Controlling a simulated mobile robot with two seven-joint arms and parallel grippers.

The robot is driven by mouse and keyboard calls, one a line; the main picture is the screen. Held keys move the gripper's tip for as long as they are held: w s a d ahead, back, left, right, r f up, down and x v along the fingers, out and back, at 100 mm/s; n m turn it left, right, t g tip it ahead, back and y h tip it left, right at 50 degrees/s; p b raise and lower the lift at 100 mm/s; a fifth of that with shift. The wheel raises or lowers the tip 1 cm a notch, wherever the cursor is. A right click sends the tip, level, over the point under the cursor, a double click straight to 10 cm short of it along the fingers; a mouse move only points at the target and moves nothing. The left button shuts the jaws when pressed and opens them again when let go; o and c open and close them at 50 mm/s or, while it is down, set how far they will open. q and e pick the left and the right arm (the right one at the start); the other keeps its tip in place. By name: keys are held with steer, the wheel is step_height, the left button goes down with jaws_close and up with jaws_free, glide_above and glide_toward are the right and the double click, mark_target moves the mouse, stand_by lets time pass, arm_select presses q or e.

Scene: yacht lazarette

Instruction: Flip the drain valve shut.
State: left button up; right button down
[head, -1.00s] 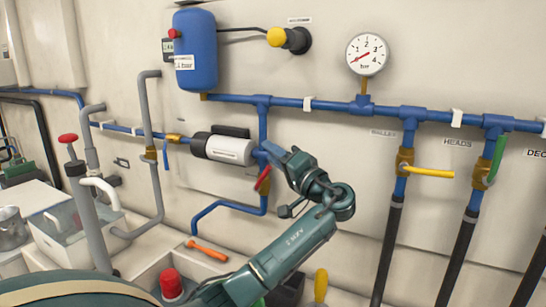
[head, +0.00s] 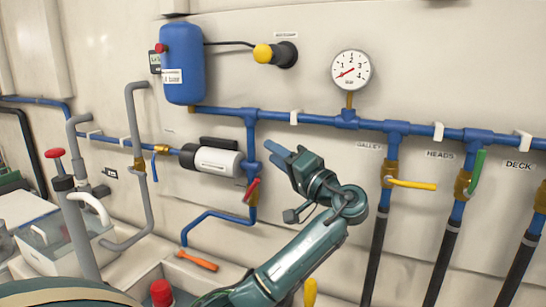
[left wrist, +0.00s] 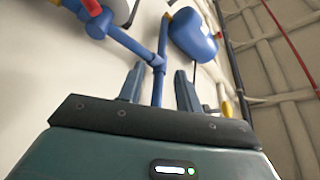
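A red lever (head: 252,189) sits on a brass valve on the blue vertical pipe below the white pump, tilted off the pipe's line. No label shows on it, so I cannot confirm that it is the drain valve. A red part, probably this lever, shows at the top edge of the left wrist view (left wrist: 92,7). My left gripper (head: 286,156) is right of and slightly above the lever, apart from it. In the left wrist view its two fingers are spread and empty (left wrist: 158,88), with a blue pipe beyond them. My right gripper is not in view.
The white pump (head: 211,158) is left of the gripper. A blue tank (head: 182,65) and a pressure gauge (head: 350,70) are above. A yellow lever (head: 412,184) and a green lever (head: 478,172) are to the right. An orange-handled tool (head: 198,260) lies below.

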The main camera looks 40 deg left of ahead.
arm_select(q)
steer(key=d+r+p, duration=0.2)
steer(key=d+r, duration=0.2)
steer(key=d, duration=0.1)
steer(key=shift+s+r, duration=0.25)
steer(key=shift+s, duration=0.15)
stand_by(0.4)
steer(key=shift+c, duration=0.4)
